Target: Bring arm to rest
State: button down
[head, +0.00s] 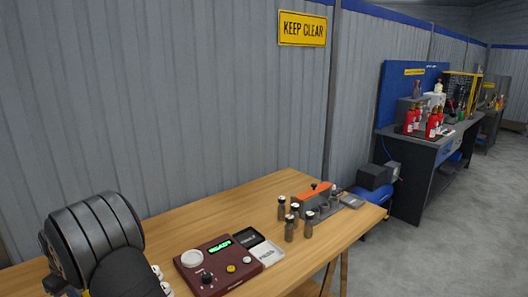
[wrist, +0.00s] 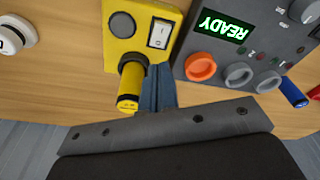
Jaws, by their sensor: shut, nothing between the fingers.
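In the wrist view my gripper (wrist: 160,88) shows as narrow blue-grey fingers, closed together with nothing between them, above the wide grey palm plate. The fingers lie in the picture between a yellow box (wrist: 120,52) and a grey console (wrist: 225,78). I cannot tell whether they touch either. A yellow-and-black cylinder (wrist: 130,88) is just left of the fingers. In the head view part of my dark arm (head: 95,240) is at the lower left, and the gripper is hidden or outside the picture.
The wooden table (head: 215,210) holds a maroon console (head: 215,270) with a green READY display, several dark cylinders with light caps, and an orange-topped grey fixture (head: 318,192). A white round part (wrist: 15,35) is at the wrist view's left. A corrugated wall stands behind the table.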

notch_tip(320, 180, down, 5)
jog(key=shift+f, duration=0.1)
jog(key=shift+r, duration=0.2)
jog(key=s+d+r+y, duration=0.1)
jog(key=d+r, duration=0.2)
jog(key=r, duration=0.4)
jog(key=s+d+r, duration=0.1)
jog(key=d+r, duration=0.3)
jog(key=r, duration=0.4)
jog(key=s+d+r+t+y, duration=0.1)
jog(key=s+d+r, duration=0.1)
jog(key=r, duration=0.5)
jog(key=shift+d+r+m+y, duration=0.15)
jog(key=shift+d+m+y, duration=0.2)
jog(key=shift+d, duration=0.35)
dwell(0.4)
